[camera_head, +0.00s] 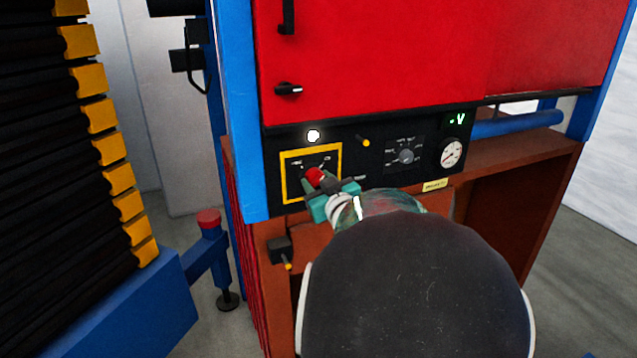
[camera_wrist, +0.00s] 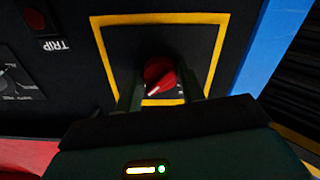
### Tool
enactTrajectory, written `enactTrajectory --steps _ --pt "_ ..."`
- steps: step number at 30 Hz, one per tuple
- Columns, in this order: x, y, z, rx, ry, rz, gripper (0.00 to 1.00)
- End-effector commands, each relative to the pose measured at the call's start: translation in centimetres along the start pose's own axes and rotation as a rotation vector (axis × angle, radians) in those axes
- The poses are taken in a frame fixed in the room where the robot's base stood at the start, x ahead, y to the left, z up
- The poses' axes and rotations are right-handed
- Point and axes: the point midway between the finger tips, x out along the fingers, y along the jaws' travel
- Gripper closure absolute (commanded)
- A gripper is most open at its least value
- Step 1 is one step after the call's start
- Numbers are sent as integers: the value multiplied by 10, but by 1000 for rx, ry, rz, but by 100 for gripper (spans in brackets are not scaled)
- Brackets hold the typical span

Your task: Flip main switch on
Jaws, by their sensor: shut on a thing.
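The main switch is a red rotary knob (camera_head: 316,178) inside a yellow square outline on the black control panel (camera_head: 380,138). In the wrist view the red knob (camera_wrist: 160,75) shows a pale pointer mark toward its lower left. My gripper (camera_head: 318,183) is at the knob, with its dark fingers on either side of it. In the wrist view my gripper (camera_wrist: 160,95) is shut on the knob, one finger at the left and one at the right. The lower part of the knob and some of its labels are hidden by the gripper.
A white lit lamp (camera_head: 313,135) sits above the yellow outline. A grey selector dial (camera_head: 406,156), a round gauge (camera_head: 451,152) and a green "V" display (camera_head: 457,121) are to the right. A red cabinet door (camera_head: 400,60) is above. A blue post (camera_head: 240,110) stands at the left.

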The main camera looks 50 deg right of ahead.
Motion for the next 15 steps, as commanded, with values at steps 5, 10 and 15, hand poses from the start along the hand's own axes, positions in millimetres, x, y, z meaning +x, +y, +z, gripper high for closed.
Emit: enactTrajectory --steps 5,10,15 --pt "1 0 0 77 0 0 84" --pt "2 -1 0 195 0 0 84" --pt "2 -1 0 227 0 0 84"
